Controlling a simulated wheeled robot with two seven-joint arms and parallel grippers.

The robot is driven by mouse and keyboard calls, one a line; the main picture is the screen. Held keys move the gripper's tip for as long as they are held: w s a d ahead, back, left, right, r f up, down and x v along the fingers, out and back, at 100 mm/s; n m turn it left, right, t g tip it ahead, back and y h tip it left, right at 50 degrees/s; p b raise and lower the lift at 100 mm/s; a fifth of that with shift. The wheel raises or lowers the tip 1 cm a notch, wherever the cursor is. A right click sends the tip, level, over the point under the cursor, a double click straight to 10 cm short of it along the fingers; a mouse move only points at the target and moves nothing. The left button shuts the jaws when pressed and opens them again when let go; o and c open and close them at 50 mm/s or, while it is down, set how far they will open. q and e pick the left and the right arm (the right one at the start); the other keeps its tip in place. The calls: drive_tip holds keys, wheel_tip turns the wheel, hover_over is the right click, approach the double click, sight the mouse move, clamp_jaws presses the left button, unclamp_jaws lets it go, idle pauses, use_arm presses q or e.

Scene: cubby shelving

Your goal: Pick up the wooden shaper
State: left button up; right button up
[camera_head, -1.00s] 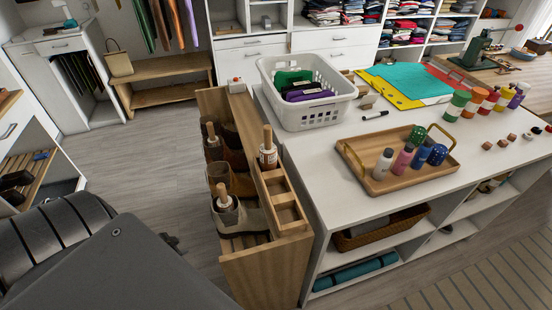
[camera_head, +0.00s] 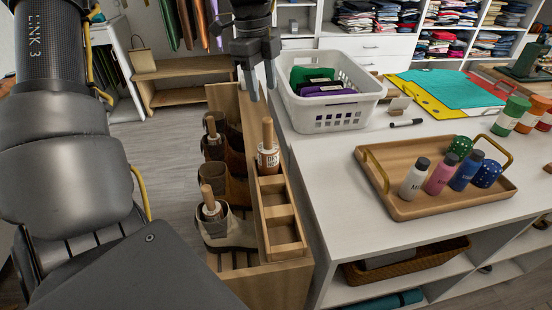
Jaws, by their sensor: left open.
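Wooden shapers with peg-like handles stand in the boots in the wooden rack: a front one (camera_head: 211,206) in the grey-beige boot (camera_head: 228,232) and a back one (camera_head: 211,128) in a dark brown boot. Another item with a wooden handle (camera_head: 267,133) and a labelled brown body stands upright in a compartment of the rack's right-hand tray. My left gripper (camera_head: 262,90) points down, open and empty, above and behind this item, apart from it. My right gripper is out of view.
The wooden rack (camera_head: 283,284) stands against the white table (camera_head: 335,165). On the table are a white laundry basket (camera_head: 326,114), a marker (camera_head: 406,123) and a wooden tray (camera_head: 440,207) with several bottles. Two front tray compartments look empty. Open floor (camera_head: 160,165) lies left of the rack.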

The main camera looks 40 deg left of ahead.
sight(267, 120)
use_arm(q)
drive_tip(key=shift+s+d+f+g+y, duration=0.1)
drive_tip(key=shift+s+d+g+y, duration=0.15)
drive_tip(key=shift+d, duration=0.25)
drive_tip(key=shift+s+d+g+y, duration=0.15)
drive_tip(key=shift+s+d+y, duration=0.1)
drive_tip(key=shift+d, duration=0.3)
drive_tip(key=shift+f, duration=0.1)
wheel_tip(267, 120, down, 5)
drive_tip(key=shift+w+r, duration=0.1)
drive_tip(key=shift+r, duration=0.05)
drive_tip(key=shift+f, duration=1.3)
drive_tip(key=shift+w+a+f+p, duration=0.1)
drive_tip(key=shift+a+f+p, duration=0.1)
drive_tip(key=shift+f, duration=0.45)
drive_tip(key=shift+w+a+f+p, duration=0.1)
drive_tip(key=shift+f+p, duration=0.05)
drive_tip(key=shift+f, duration=0.8)
